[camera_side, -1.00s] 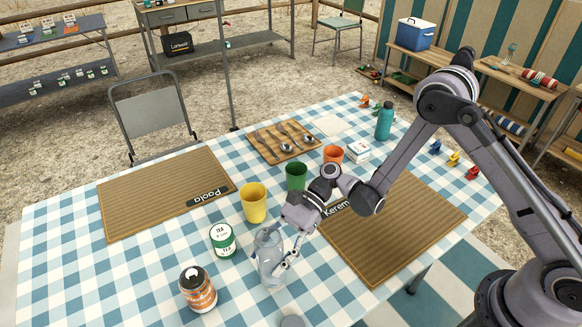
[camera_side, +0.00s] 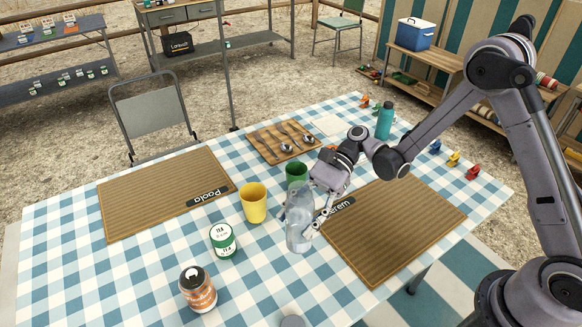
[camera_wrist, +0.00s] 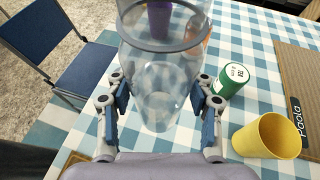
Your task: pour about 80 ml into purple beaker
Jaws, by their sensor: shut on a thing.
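My gripper (camera_side: 312,205) is shut on a clear glass bottle (camera_side: 299,230), roughly upright and seemingly raised above the cloth. In the wrist view the bottle (camera_wrist: 158,85) fills the space between my two finger pads. Its liquid level is hard to make out. A purple thing, probably the purple beaker (camera_wrist: 160,18), shows at the top of the wrist view, partly behind the bottle. I do not see it in the side view.
A yellow beaker (camera_side: 254,203), a green beaker (camera_side: 296,175), a green-white tea tin (camera_side: 223,240) and an orange can (camera_side: 198,288) stand near the bottle. Woven mats (camera_side: 150,200) lie on the checked cloth. A grey disc (camera_side: 292,321) is at the bottom edge.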

